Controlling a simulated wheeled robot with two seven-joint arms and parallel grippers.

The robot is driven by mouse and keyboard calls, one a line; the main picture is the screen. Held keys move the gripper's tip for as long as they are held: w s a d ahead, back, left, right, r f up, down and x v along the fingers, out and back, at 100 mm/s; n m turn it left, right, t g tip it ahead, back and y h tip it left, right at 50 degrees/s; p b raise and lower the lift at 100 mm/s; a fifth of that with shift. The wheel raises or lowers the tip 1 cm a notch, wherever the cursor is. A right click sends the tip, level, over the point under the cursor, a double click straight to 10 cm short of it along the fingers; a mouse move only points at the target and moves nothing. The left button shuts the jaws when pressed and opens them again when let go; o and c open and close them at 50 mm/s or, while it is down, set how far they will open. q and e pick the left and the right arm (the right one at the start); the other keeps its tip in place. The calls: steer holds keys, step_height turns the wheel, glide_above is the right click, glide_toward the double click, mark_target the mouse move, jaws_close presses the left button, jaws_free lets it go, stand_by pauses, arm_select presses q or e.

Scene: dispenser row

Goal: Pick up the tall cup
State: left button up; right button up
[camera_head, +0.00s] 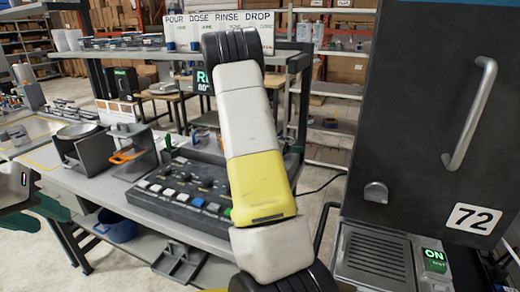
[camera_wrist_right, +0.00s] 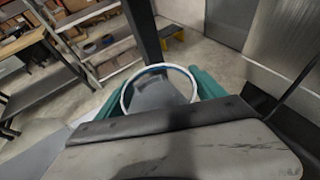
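In the right wrist view a round cup (camera_wrist_right: 160,90) with a pale rim and a blue inner edge sits between the teal fingers of my right gripper (camera_wrist_right: 158,92). A finger lies against each side, and the gripper looks shut on it. The dark gripper body hides the cup's lower part, so its height cannot be judged. The right gripper and this cup do not show in the head view. My left gripper (camera_head: 50,208) is at the left edge of the head view, beside the bench. Its dark green fingers are seen edge-on, so their gap is unclear.
A bench (camera_head: 215,243) carries a control panel (camera_head: 185,190) with coloured buttons. A black machine (camera_head: 425,110) marked 72 stands at right, with a grated tray (camera_head: 378,255) at its base. A blue bucket (camera_head: 116,228) sits low under the bench. My arm crosses the middle.

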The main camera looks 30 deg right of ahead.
steer(key=c, duration=1.1)
steer(key=shift+o, duration=0.2)
